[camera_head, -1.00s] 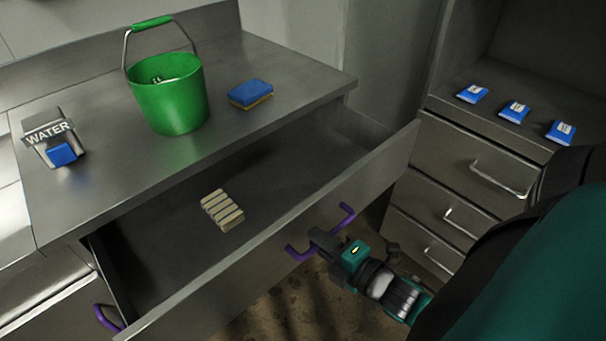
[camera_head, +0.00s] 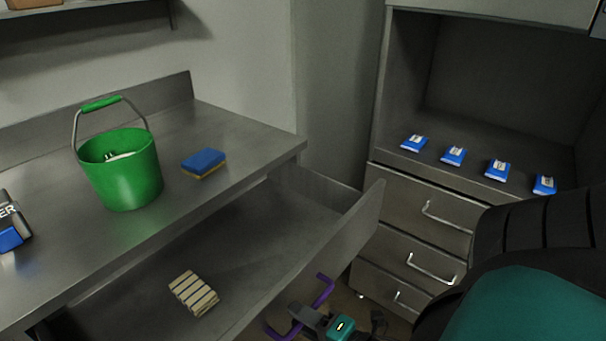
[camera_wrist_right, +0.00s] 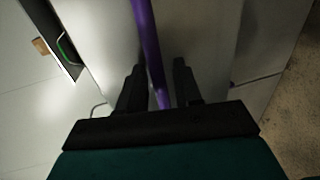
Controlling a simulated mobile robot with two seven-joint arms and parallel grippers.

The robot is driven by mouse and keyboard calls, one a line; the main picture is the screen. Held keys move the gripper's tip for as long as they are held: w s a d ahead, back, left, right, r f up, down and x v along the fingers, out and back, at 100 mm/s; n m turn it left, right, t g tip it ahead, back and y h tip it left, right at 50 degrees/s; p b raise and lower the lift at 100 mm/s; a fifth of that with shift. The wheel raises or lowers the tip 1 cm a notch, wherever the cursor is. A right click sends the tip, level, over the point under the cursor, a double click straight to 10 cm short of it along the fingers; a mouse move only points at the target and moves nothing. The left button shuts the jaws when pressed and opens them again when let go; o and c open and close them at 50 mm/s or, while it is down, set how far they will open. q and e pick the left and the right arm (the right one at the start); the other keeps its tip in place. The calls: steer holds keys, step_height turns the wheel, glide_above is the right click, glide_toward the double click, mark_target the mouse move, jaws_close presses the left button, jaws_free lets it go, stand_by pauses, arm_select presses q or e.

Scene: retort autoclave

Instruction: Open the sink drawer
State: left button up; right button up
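The sink drawer (camera_head: 325,236) stands pulled out below the steel counter. A striped wooden-looking block (camera_head: 194,293) lies inside it. Its purple handle (camera_head: 324,290) is on the drawer front, near the bottom of the head view. My right gripper (camera_head: 338,322) is at this handle, partly cut off by the frame edge. In the right wrist view, the purple handle (camera_wrist_right: 145,30) runs between the two fingers of the right gripper (camera_wrist_right: 157,80), which stand apart with a gap beside the bar. My left gripper is not in view.
On the counter (camera_head: 235,130) stand a green bucket (camera_head: 122,180), a blue and yellow sponge (camera_head: 204,164) and a dark WATER dispenser (camera_head: 10,225). At right, a cabinet (camera_head: 405,210) with closed drawers holds several blue packets (camera_head: 453,155) on its shelf.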

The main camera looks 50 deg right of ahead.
stand_by(0.3)
steer(key=shift+s, duration=0.15)
steer(key=v, duration=1.2)
steer(key=shift+s, duration=0.3)
